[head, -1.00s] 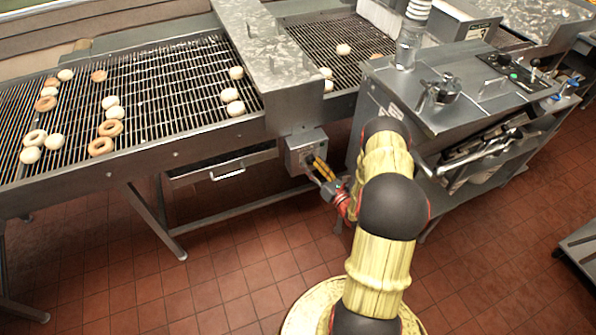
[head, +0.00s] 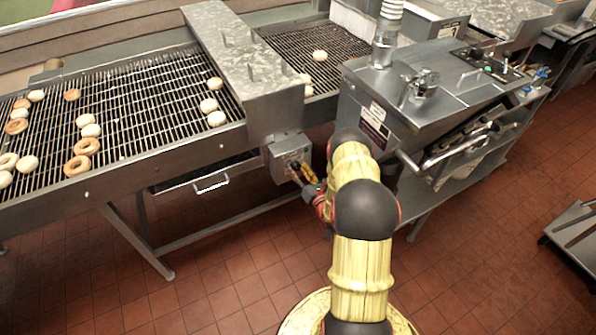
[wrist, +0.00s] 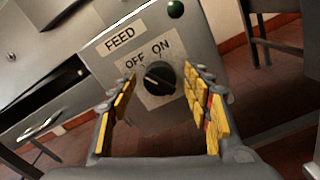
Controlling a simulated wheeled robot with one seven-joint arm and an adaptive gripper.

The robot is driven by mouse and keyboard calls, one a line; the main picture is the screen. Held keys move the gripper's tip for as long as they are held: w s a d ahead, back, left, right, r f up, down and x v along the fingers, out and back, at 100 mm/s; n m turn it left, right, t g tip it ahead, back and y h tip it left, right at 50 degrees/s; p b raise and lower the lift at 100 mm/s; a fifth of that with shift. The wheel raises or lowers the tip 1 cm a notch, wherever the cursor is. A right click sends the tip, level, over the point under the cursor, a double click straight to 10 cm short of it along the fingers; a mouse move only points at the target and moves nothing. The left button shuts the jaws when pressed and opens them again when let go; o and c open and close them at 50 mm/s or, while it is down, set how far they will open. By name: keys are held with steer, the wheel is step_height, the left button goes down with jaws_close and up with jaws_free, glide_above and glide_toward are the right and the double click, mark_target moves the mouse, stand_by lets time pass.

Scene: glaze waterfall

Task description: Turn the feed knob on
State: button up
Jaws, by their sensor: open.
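The feed knob (wrist: 158,78) is round and black, on a pale label of a grey control box (head: 289,156) marked FEED. OFF is printed above its left side and ON above its right. A light mark on the knob lies toward its left, OFF side. My gripper (wrist: 161,84) is open in the wrist view, its yellow-padded fingers on either side of the knob in the picture. I cannot tell whether either finger touches it. In the head view my gripper (head: 303,172) is close in front of the box, and the knob is mostly hidden there.
The wire conveyor (head: 150,110) carries several doughnuts behind and left of the box. A drawer handle (head: 211,184) is left of it. A steel machine (head: 440,110) stands close on the right.

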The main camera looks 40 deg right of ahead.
steer(key=c, duration=0.3)
steer(key=c, duration=0.8)
steer(key=shift+c, duration=0.2)
